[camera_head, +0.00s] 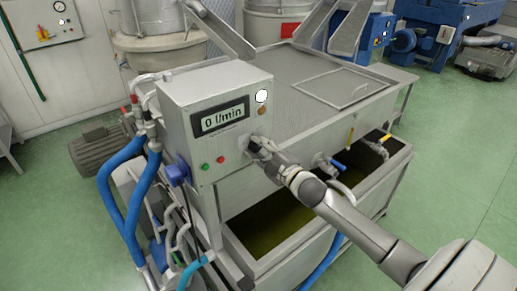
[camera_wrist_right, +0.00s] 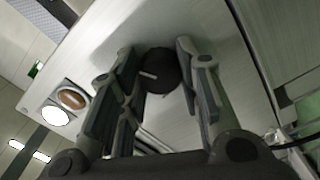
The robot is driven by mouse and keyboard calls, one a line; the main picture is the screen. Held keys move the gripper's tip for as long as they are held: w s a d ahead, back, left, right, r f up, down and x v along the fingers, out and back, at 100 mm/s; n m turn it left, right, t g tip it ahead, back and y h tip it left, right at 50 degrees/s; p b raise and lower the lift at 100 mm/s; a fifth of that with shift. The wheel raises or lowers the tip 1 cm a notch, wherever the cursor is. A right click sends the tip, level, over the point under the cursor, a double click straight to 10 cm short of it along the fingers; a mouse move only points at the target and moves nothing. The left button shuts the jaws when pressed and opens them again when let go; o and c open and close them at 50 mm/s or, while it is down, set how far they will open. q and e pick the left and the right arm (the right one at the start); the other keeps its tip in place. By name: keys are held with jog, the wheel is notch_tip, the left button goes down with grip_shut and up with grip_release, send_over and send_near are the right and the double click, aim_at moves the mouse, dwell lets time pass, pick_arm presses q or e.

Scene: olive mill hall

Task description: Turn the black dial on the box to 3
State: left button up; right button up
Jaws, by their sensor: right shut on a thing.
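The grey control box (camera_head: 185,93) stands at the corner of the metal tank, and its display (camera_head: 221,117) reads "0 l/min". My right gripper (camera_head: 254,146) is at the lower right of the box's front face and covers the dial in the head view. In the right wrist view the round black dial (camera_wrist_right: 159,72) with a short white pointer mark sits between the two fingers of my right gripper (camera_wrist_right: 158,60), which is shut on it. I cannot read any scale numbers around the dial. My left gripper is not in view.
A green button (camera_head: 205,166) and a red button (camera_head: 220,160) sit left of my gripper on the box. A brown round part (camera_head: 262,110) is above it. Blue hoses (camera_head: 117,212) hang at the left. A blue-handled tap (camera_head: 337,164) is on the tank to the right.

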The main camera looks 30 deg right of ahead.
jog(key=o, duration=1.1)
jog(key=shift+c, duration=0.2)
jog(key=shift+s, duration=0.15)
jog(key=s, duration=1.1)
jog(key=shift+s+d, duration=0.4)
jog(key=shift+d, duration=0.05)
